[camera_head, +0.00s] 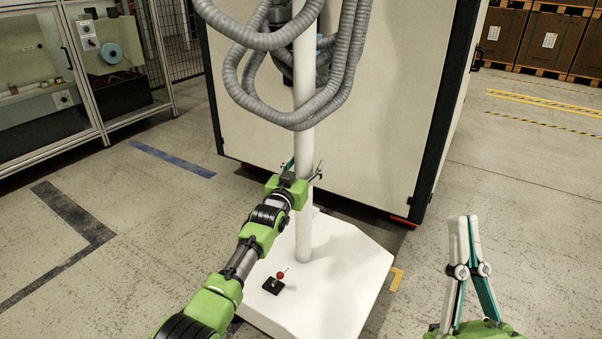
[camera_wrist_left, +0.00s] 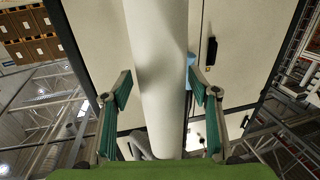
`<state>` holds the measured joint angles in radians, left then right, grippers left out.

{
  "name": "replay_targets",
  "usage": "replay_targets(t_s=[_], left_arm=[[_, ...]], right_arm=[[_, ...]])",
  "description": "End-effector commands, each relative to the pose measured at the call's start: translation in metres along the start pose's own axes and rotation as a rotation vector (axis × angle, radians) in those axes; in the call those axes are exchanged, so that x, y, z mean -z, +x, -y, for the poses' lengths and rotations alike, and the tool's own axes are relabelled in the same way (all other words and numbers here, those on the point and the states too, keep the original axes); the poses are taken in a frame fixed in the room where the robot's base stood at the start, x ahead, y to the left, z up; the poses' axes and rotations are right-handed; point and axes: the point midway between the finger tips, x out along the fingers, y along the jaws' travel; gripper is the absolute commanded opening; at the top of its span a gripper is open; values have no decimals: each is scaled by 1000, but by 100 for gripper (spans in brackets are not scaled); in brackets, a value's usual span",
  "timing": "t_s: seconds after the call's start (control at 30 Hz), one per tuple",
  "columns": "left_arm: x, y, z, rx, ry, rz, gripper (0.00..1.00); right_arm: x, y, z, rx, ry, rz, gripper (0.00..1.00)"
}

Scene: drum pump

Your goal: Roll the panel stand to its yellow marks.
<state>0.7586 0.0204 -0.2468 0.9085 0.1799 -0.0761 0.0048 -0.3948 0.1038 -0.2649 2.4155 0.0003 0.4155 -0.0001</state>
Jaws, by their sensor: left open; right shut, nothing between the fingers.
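The panel stand has a white post (camera_head: 303,220) rising from a wide white base (camera_head: 335,260). A small black box with a red knob (camera_head: 280,275) sits on the base. My left gripper (camera_head: 305,172) is open, with its fingers on either side of the post. In the left wrist view the post (camera_wrist_left: 160,60) stands between the two spread fingers, with gaps at both sides. One yellow corner mark (camera_head: 397,279) shows on the floor just right of the base; any other marks are hidden or out of view. My right gripper (camera_head: 472,222) is shut and empty, right of the base.
A big white cabinet (camera_head: 370,120) with black edges stands close behind the stand. Grey hoses (camera_head: 345,65) hang around the upper post. A glazed cabinet (camera_head: 40,70) stands at the left. Floor is open at the left and right.

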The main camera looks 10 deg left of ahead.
Motion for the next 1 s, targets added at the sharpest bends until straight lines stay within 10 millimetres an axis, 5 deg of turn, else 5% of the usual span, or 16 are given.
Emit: replay_targets(t_s=[0.73, 1.0], left_arm=[[-2, -99, 0, 0, 0, 3, 55], [-2, -117, -1, -1, 0, 3, 55]], right_arm=[[0, 0, 0, 0, 0, -1, 0], [0, 0, 0, 0, 0, -1, 0]])
